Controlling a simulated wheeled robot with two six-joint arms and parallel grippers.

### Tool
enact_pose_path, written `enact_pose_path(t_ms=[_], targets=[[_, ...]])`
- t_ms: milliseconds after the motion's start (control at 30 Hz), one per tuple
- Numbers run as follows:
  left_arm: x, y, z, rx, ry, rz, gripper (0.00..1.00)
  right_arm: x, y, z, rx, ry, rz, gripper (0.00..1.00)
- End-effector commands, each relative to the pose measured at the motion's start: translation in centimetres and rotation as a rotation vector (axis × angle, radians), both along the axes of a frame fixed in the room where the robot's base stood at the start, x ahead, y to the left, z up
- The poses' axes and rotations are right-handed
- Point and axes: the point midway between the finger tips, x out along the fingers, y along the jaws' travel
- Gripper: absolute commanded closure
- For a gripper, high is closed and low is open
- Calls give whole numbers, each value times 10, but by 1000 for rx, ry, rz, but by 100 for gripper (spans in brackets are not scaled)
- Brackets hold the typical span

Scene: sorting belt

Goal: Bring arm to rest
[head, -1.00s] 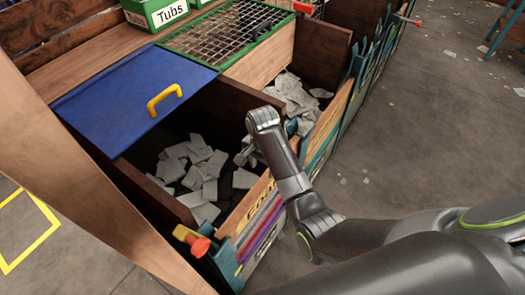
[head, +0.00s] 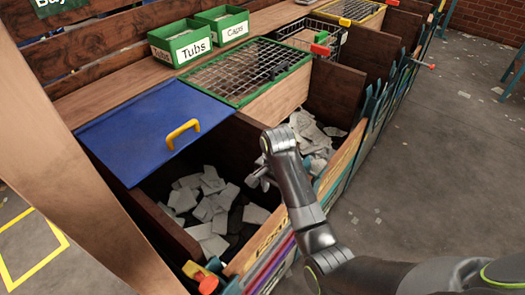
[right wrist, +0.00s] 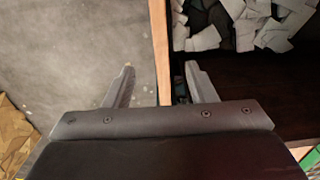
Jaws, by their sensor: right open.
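My right arm reaches in from the lower right in the head view. Its gripper (head: 260,179) hangs beside the front wall of the near open bin and is small and partly hidden by the wrist. In the right wrist view the gripper (right wrist: 159,70) has its two fingers well apart with nothing between them. The wooden edge of a bin wall (right wrist: 161,45) runs below and between the fingers, with grey floor on one side and the bin's dark inside on the other. My left gripper is out of view.
The near bin holds pale scraps (head: 210,185) under a blue lid (head: 150,128) with a yellow handle. A green-framed mesh (head: 245,70) and green tubs labelled Tubs (head: 182,45) and Caps (head: 222,24) lie behind. Open floor (head: 430,170) is on the right.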

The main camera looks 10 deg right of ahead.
Motion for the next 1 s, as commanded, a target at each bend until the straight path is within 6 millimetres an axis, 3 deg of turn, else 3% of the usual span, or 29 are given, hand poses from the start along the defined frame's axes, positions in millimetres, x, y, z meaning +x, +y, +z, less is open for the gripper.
enact_pose_path(t_ms=[200, 367, 500, 667, 800, 1000], targets=[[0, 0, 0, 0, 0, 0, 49, -4, -4, -4, 0, -4, 8, 49], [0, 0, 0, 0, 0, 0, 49, -30, -27, -25, 1, -35, 71, 49], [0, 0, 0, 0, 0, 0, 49, -73, -59, -48, -17, -86, 180, 49], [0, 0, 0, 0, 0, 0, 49, -128, -92, -60, -64, -140, 324, 49], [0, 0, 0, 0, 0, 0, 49, -178, -117, -59, -120, -180, 461, 49], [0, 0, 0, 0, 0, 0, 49, -232, -137, -46, -195, -212, 632, 49]])
